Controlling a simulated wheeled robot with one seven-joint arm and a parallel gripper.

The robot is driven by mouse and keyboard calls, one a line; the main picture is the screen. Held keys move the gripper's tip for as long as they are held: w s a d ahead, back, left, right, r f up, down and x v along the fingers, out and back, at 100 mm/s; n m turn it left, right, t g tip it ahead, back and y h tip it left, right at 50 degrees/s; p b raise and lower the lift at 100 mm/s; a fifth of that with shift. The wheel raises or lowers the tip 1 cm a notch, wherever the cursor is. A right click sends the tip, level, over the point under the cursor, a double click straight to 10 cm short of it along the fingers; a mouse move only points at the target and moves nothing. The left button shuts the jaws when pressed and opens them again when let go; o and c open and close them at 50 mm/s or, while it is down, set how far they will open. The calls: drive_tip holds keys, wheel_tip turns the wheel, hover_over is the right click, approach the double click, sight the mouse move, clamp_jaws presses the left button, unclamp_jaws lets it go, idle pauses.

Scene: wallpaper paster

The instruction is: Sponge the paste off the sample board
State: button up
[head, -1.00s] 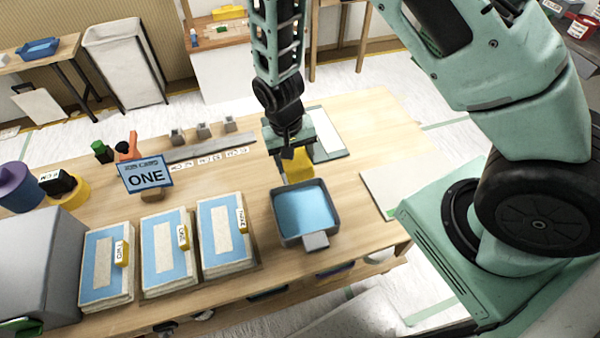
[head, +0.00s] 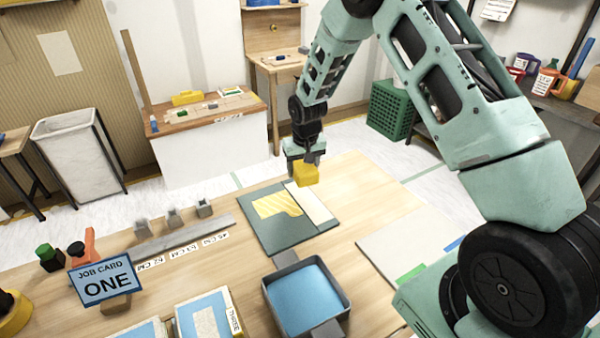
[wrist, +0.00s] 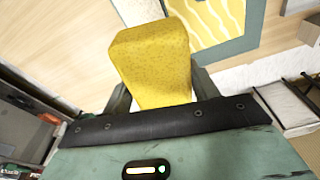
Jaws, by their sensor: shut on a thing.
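My gripper (head: 305,160) is shut on a yellow sponge (head: 306,175), which also fills the middle of the wrist view (wrist: 152,65). It holds the sponge above the far right part of the sample board, apart from the paste as far as I can tell. The sample board (head: 272,237) is a dark green-grey panel flat on the table. Yellow streaked paste (head: 277,204) covers an irregular patch on it, with a cream strip (head: 312,201) to its right. The paste also shows in the wrist view (wrist: 215,18). A grey tray of blue water (head: 306,301) stands in front of the board.
A job card reading ONE (head: 107,281) stands at the left. A metal rail (head: 178,240) with several small grey blocks lies left of the board. Sample books (head: 207,318) lie at the front. A pale panel (head: 405,245) with green and blue marks lies at the right.

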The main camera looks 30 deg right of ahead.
drive_tip(key=shift+f, duration=0.1)
drive_tip(key=shift+f+b, duration=2.15)
drive_tip(key=shift+f, duration=1.05)
